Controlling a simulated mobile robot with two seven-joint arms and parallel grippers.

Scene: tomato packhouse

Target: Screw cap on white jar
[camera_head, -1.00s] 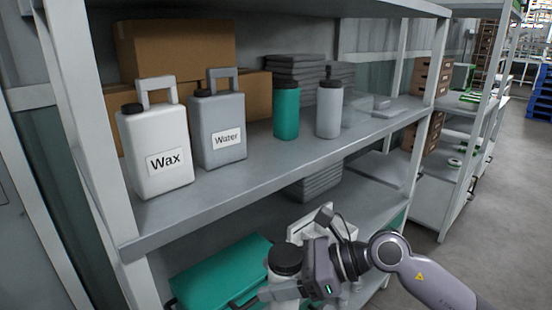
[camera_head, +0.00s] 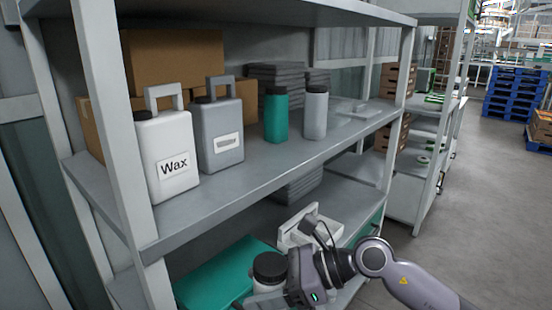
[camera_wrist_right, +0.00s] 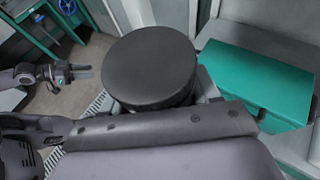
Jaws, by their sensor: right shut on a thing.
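A white jar (camera_head: 265,287) with a black cap (camera_head: 269,264) on top is low in the head view, in front of the shelf. My right gripper (camera_head: 280,295) is shut on the jar, below the cap. In the right wrist view the round black cap (camera_wrist_right: 150,68) hides most of the jar. I cannot tell how tightly the cap sits. My left gripper (camera_wrist_right: 62,73) shows small at the left of the right wrist view, away from the jar.
On the upper shelf (camera_head: 260,165) stand a Wax jug (camera_head: 165,155), a grey jug (camera_head: 217,135), a teal bottle (camera_head: 276,118) and a pale bottle (camera_head: 314,115). A teal box (camera_head: 220,275) lies on the lower shelf behind the jar. Open floor (camera_head: 480,210) lies right.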

